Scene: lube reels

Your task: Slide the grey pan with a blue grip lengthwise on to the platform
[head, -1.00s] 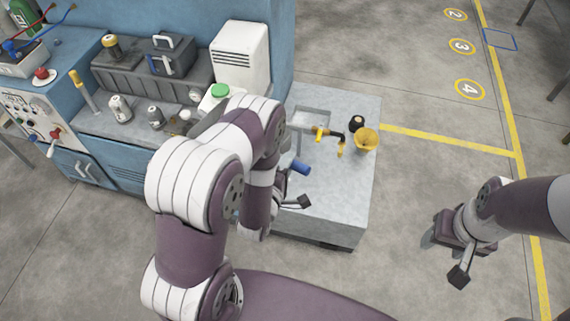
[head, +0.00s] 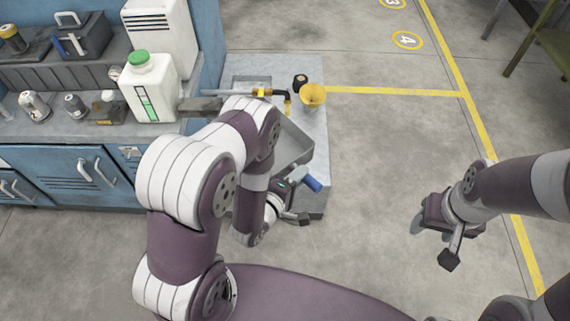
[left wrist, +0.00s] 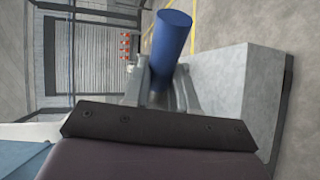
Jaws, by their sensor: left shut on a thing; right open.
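The grey pan (head: 296,143) shows in the head view beyond my left arm, over the near part of the grey platform (head: 318,121). My arm hides its left part, and I cannot tell how much of it rests on the platform. Its blue grip (head: 313,184) points toward the lower right. My left gripper (head: 292,187) is shut on the pan's grip. In the left wrist view the blue grip (left wrist: 172,45) stands up between the fingers. My right gripper (head: 434,216) is open and empty over bare floor on the right.
A yellow funnel (head: 313,95), a black-capped small item (head: 300,81) and a yellow-fitted pipe (head: 266,92) are at the platform's back. A white bottle with a green cap (head: 150,88) stands on the blue workbench (head: 60,170) at left. The floor right of the platform is clear.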

